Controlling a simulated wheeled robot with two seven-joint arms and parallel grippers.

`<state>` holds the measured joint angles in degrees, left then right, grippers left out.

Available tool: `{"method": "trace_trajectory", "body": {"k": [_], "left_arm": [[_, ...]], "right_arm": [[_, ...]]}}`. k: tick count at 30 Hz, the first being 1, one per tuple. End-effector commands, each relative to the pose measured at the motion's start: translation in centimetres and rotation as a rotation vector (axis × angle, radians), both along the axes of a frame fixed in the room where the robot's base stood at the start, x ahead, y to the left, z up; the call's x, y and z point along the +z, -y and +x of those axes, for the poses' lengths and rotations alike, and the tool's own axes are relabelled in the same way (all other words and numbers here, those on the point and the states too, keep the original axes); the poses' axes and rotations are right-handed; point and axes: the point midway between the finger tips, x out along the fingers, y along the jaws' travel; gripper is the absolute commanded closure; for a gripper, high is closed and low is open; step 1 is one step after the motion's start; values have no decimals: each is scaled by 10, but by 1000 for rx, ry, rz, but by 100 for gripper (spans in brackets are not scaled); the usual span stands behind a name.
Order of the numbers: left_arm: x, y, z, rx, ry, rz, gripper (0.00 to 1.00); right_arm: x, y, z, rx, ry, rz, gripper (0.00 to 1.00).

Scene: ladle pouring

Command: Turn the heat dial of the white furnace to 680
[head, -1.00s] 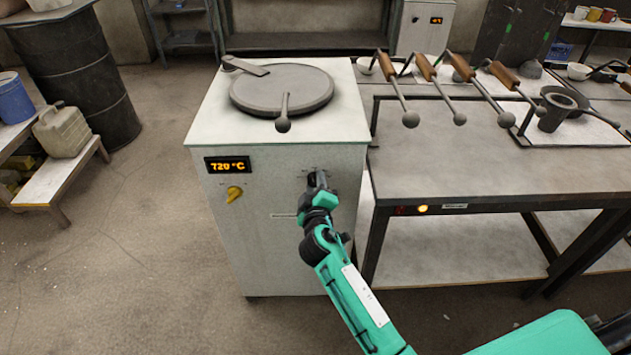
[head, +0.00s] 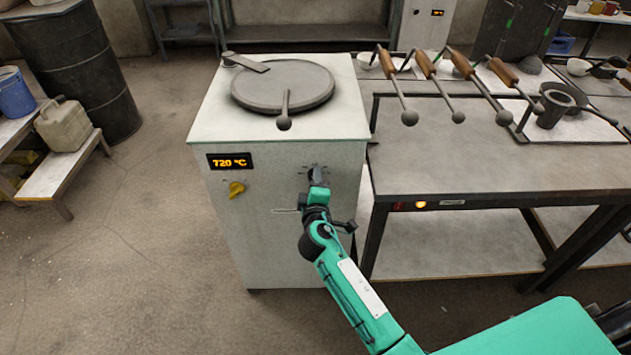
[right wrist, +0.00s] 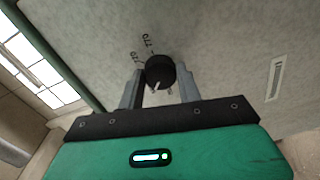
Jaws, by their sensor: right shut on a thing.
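The white furnace (head: 225,125) stands left of centre in the head view, its round lid on top. Its display (head: 230,162) reads 720 °C. The heat dial (right wrist: 160,72) is a black knob on the front panel, with printed numbers around it in the right wrist view; "770" seems legible. My right gripper (right wrist: 158,88) has its fingers on both sides of the dial and is shut on it. In the head view the right gripper (head: 317,180) hides most of the dial. My left gripper is not in view.
A metal table (head: 480,165) with several wooden-handled ladles (head: 427,65) stands close at the furnace's right. A low bench (head: 60,165) and a dark barrel (head: 85,80) are at the left. The floor before the furnace is clear.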

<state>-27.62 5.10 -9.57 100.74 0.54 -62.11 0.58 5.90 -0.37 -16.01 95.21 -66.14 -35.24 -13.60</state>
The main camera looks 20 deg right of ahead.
Motion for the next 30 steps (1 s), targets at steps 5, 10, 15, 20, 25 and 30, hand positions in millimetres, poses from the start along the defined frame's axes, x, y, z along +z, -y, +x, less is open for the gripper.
{"method": "trace_trajectory", "body": {"k": [5, 10, 15, 20, 25, 30], "left_arm": [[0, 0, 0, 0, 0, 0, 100], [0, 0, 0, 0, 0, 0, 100], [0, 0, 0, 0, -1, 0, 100], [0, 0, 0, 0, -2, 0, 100], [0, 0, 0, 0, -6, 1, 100], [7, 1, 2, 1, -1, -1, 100]], "right_arm": [[-1, -1, 0, 2, 0, 1, 88], [-1, -1, 0, 1, 0, 1, 43], [0, 0, 0, 1, 0, 1, 43], [-1, -2, -4, 1, 0, 2, 43], [0, -7, -25, 0, -1, 3, 43], [1, -17, -58, 2, -3, 4, 43]]}}
